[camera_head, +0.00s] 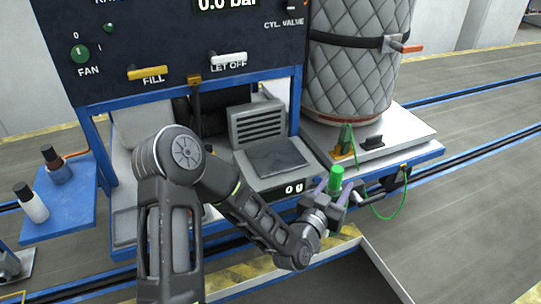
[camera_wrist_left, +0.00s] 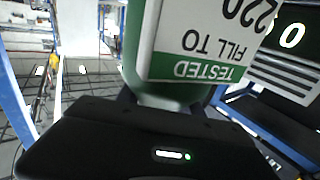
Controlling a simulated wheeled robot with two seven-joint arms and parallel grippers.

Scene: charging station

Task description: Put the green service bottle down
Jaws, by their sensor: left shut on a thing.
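The green service bottle (camera_head: 336,178) shows in the head view as a small green cylinder. In the left wrist view the bottle (camera_wrist_left: 200,50) fills the upper middle, with a white label that reads upside down "TESTED FILL TO 220". My left gripper (camera_head: 334,196) is shut on it, to the right of the scale's display and near the station's front edge. The scale (camera_head: 277,157) has a dark plate with nothing on it and reads 0 g. The bottle's base is hidden, so I cannot tell what is under it. My right gripper is not in view.
A quilted cylinder (camera_head: 357,70) stands on a platform (camera_head: 415,135) behind the bottle. A green hose (camera_head: 398,210) hangs by a dark fitting just right of my gripper. Two small bottles stand on a blue shelf (camera_head: 70,205) at left. A control panel (camera_head: 150,35) overhangs the scale.

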